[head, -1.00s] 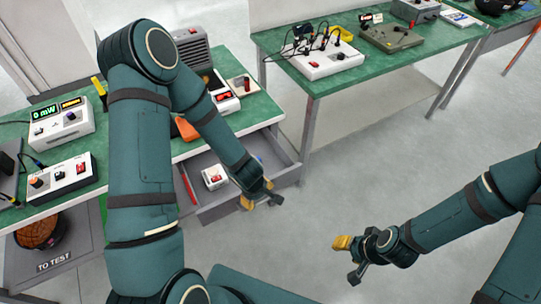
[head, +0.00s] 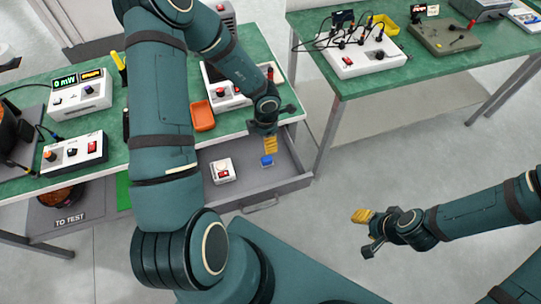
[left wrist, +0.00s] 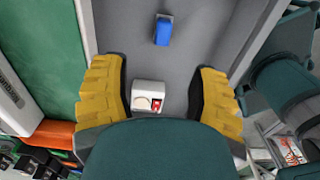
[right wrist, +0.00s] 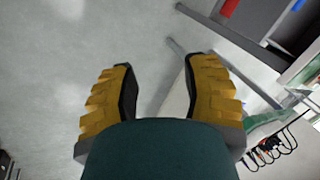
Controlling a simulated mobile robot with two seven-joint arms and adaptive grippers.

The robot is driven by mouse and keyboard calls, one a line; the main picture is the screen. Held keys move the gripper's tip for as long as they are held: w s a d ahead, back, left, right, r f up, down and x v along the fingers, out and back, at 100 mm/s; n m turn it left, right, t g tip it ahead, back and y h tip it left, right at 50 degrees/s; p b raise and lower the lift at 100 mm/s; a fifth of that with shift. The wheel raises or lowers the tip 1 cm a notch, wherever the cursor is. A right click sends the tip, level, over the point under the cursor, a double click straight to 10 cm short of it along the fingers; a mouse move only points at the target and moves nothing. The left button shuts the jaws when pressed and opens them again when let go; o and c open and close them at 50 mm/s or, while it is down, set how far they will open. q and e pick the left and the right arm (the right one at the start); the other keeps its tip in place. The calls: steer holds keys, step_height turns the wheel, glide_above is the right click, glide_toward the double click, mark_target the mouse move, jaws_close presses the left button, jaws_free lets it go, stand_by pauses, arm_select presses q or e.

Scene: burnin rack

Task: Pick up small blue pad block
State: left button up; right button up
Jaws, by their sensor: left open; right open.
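The small blue pad block (head: 267,161) lies in the open grey drawer (head: 291,181), right of a white box with a red switch. In the left wrist view the blue block (left wrist: 163,30) is at the top, beyond and between the open fingers. My left gripper (head: 270,143) is open and empty above the drawer, close over the block in the head view; the exact height is hard to tell. My right gripper (head: 364,232) is open and empty over bare floor, away from the benches. It also shows open in the right wrist view (right wrist: 160,90).
The white box with a red switch (head: 222,171) stands in the same drawer. An orange tray (head: 203,115) and instruments sit on the green bench (head: 119,150) above. A second green bench (head: 398,80) stands at right. The floor between is clear.

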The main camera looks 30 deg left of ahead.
mark_target(267, 159)
arm_select(q)
step_height(267, 159, down, 8)
steer(key=b, duration=0.2)
steer(key=shift+s+r+b, duration=0.1)
steer(key=shift+r+b, duration=0.15)
steer(key=shift+b, duration=0.1)
step_height(267, 159, down, 5)
steer(key=b, duration=0.2)
steer(key=shift+s+d+b, duration=0.1)
steer(key=shift+d+b, duration=0.05)
steer(key=shift+b, duration=0.15)
steer(key=shift+r, duration=0.1)
arm_select(e)
steer(key=f, duration=0.2)
steer(key=s+f, duration=0.1)
steer(key=f, duration=0.2)
steer(key=shift+s+a+f, duration=0.1)
steer(key=shift+s+f, duration=0.1)
steer(key=shift+f, duration=0.1)
arm_select(q)
jaws_close()
